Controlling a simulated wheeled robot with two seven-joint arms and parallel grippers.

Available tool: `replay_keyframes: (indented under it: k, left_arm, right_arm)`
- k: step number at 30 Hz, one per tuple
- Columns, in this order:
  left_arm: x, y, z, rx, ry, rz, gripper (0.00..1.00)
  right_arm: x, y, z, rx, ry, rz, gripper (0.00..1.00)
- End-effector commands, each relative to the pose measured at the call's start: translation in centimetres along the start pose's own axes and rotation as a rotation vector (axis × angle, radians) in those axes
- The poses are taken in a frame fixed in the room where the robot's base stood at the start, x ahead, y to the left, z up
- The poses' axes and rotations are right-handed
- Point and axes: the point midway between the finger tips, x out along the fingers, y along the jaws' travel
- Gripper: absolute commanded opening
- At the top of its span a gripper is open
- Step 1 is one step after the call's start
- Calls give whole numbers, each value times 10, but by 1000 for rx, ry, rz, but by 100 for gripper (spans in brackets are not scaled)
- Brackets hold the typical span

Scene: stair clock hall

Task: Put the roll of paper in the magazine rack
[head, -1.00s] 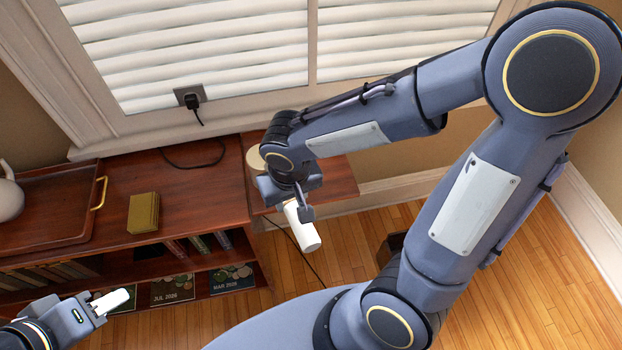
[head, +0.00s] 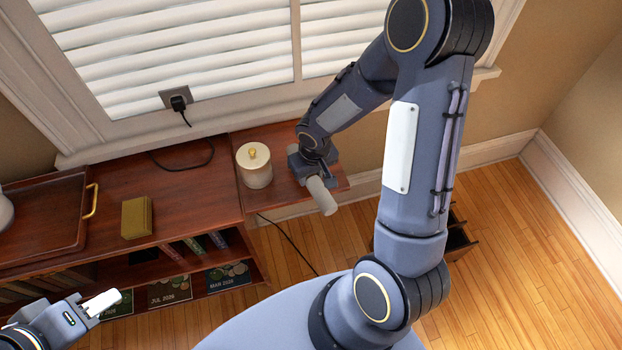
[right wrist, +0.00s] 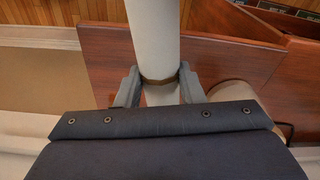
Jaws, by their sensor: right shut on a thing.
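The white roll of paper (head: 322,196) is gripped by my right gripper (head: 314,178) and sticks out past the front edge of the small side shelf. In the right wrist view the roll (right wrist: 154,38) runs between both fingers (right wrist: 158,88), with a brown band at the grip. A dark brown open wooden box on the floor, seemingly the magazine rack (head: 460,240), shows to the right of the roll, partly hidden behind my right arm. My left gripper (head: 103,304) is at the lower left, away from the roll; its finger gap is not clear.
A cream lidded jar (head: 254,168) stands on the side shelf just left of my right gripper. A black cable hangs to the floor. Open floor (head: 530,260) lies right of the rack.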

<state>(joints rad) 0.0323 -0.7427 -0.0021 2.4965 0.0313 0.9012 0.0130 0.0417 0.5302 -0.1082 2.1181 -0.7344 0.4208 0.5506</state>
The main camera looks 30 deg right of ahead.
Motion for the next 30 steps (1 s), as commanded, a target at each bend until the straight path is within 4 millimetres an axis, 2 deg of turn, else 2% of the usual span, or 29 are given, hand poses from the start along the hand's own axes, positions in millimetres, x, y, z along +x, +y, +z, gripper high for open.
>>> replay_keyframes:
  k: [3,6,19,20,24,30]
  left_arm:
    - [3,-2,2,0,0,0,36]
    - [4,-2,2,0,0,0,36]
    - [9,-4,4,0,0,0,36]
    - [7,-3,4,0,0,0,36]
    - [7,-3,3,0,0,0,36]
    - [7,-3,3,0,0,0,36]
  right_arm:
    - [20,0,3,-1,-5,1,11]
    - [29,0,4,0,-3,1,11]
    - [34,0,4,0,0,0,11]
    - [33,0,4,0,0,0,38]
    - [32,0,4,0,-1,0,56]
    - [32,0,4,0,-1,0,56]
